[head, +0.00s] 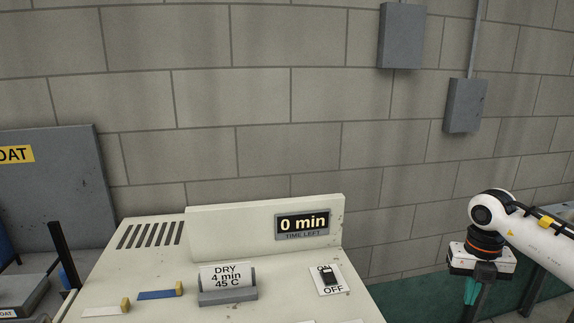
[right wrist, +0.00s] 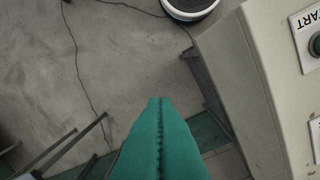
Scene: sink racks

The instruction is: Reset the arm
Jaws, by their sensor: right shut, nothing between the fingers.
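My right arm comes in from the right in the head view. Its gripper (head: 472,291) hangs down, to the right of the cream machine (head: 130,262) and apart from it. In the right wrist view the two teal fingers of my right gripper (right wrist: 160,102) are pressed together, with nothing between them. Below the fingertips is bare grey floor. My left gripper is not in view.
The machine carries a display (head: 302,225) reading 0 min, a DRY card holder (head: 228,296) and a switch (head: 328,279) marked OFF. A grey panel (head: 50,200) stands at left.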

